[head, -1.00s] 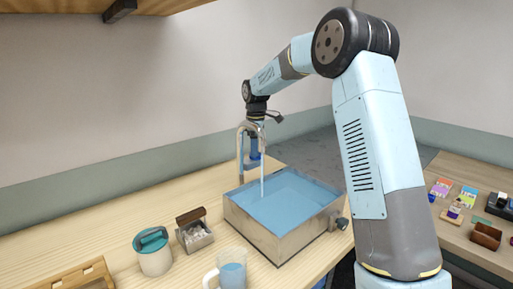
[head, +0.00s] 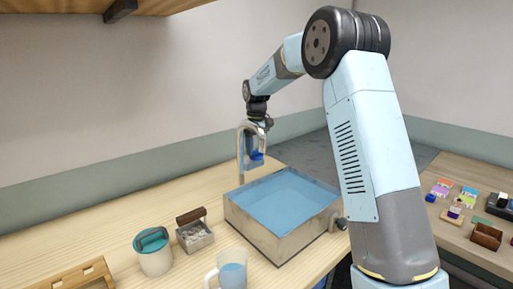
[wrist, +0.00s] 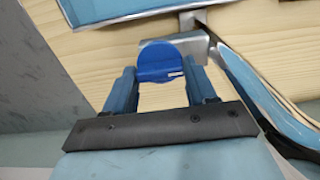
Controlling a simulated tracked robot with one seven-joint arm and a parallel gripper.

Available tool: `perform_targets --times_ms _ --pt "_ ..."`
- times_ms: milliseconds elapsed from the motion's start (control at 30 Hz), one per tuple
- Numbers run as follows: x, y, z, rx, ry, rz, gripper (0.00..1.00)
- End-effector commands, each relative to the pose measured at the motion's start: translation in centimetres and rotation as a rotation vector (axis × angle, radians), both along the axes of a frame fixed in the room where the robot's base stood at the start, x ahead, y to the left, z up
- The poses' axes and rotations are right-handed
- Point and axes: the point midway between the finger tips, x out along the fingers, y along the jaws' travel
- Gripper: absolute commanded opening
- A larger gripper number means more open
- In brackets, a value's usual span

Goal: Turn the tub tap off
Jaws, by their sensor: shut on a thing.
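The tub (head: 262,232) is a square grey-brown basin full of blue water on the wooden table. The metal tap (head: 240,160) arches up at its back left corner, and no water stream falls from its spout. Its blue handle (wrist: 160,62) shows in the wrist view and also low on the tap in the head view (head: 257,156). My gripper (wrist: 160,76) has one finger on each side of the blue handle and is shut on it. In the head view the tap's arch partly hides my gripper.
A wooden rack (head: 75,280) lies at front left. A second table with small items (head: 486,236) is at right.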

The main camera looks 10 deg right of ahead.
Motion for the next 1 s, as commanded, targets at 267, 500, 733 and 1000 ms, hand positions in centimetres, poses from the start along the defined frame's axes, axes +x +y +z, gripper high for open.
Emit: perform_targets --times_ms 267,500,733,1000 --pt "0.21 -0.02 0.25 0.001 -0.009 -0.027 0.26" --pt "0.2 -0.04 0.24 0.001 -0.008 -0.028 0.26" --pt "0.13 -0.06 0.15 0.001 -0.004 -0.027 0.73" --pt "0.05 -0.04 0.05 0.0 -0.002 -0.026 0.81"
